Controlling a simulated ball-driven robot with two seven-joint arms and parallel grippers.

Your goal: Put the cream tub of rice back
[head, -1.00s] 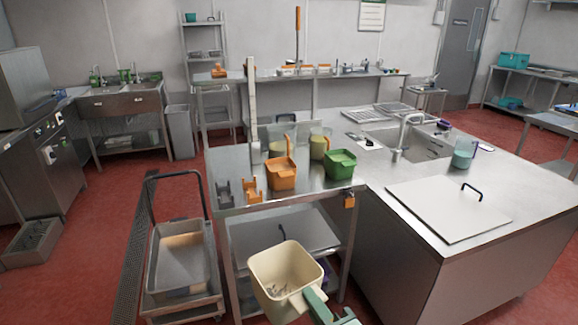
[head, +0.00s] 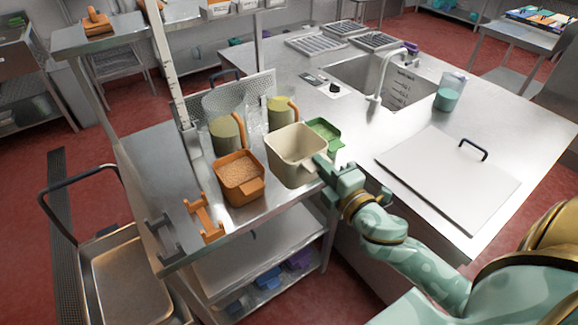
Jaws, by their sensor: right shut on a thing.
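The cream tub (head: 292,160) is in the middle of the head view, upright or nearly so. My right gripper (head: 322,168) is shut on its handle at the tub's right side. The tub appears over the front part of the steel side table (head: 160,185), between an orange tub (head: 240,188) on its left and a green tub (head: 327,130) behind its right. It partly hides the green tub. I cannot tell whether the cream tub touches the table, and I see no clear contents in it. My left gripper is not in view.
Two clear jugs stand behind the tubs, the left jug (head: 226,133) and the right jug (head: 280,112). An orange bracket (head: 204,217) and a grey bracket (head: 165,235) are at the table's left front. A wheeled trolley (head: 130,275) stands at lower left.

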